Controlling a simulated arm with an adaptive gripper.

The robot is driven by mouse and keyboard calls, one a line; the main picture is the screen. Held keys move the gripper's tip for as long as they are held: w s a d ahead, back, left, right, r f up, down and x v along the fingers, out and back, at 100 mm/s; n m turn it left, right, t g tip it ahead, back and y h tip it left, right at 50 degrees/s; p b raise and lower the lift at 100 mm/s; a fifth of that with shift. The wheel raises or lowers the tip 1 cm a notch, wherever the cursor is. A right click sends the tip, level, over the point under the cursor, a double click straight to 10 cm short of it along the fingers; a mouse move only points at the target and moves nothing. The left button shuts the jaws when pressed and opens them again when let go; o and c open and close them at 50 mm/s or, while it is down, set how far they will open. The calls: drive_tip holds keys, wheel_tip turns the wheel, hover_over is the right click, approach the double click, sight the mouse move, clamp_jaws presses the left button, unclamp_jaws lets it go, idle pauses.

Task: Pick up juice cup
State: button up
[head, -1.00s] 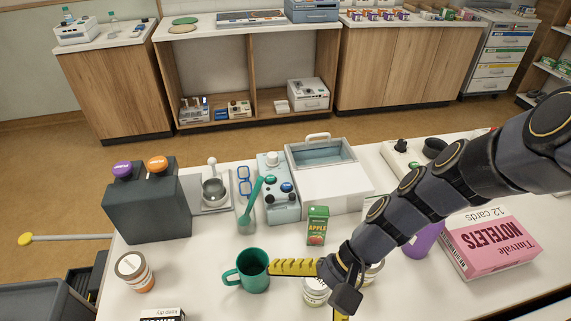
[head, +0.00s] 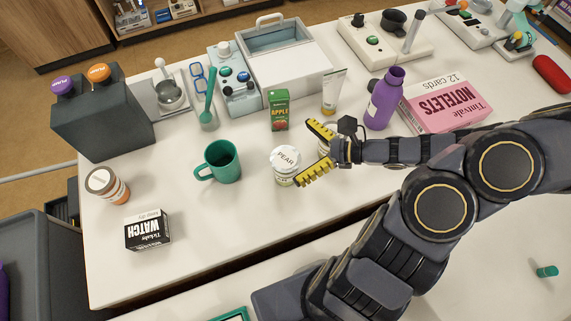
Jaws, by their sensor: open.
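A small round tub with a white lid reading PEAR (head: 286,160) stands upright on the white table in the head view. It is probably the juice cup. My gripper (head: 303,153) is open, its two yellow fingers pointing left toward the tub. The lower finger overlaps the tub's right edge in the picture; I cannot tell whether they touch. Nothing is visibly held. Another pale tub is partly hidden behind the fingers. A green APPLE carton (head: 279,110) stands just behind the PEAR tub.
A teal mug (head: 222,163) stands left of the tub. A white tube (head: 333,92), a purple bottle (head: 383,100) and a pink NOTELETS box (head: 446,103) stand behind and right. A black WATCH box (head: 147,230) is front left.

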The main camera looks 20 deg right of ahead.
sight(289, 160)
drive_tip(key=shift+f, duration=0.7)
wheel_tip(289, 160, down, 2)
drive_tip(key=shift+a+f, duration=0.1)
drive_tip(key=shift+f, duration=0.15)
drive_tip(key=shift+x, duration=1.05)
drive_tip(key=shift+w+a+f, duration=0.2)
drive_tip(key=shift+a+f, duration=0.1)
drive_tip(key=c, duration=1.2)
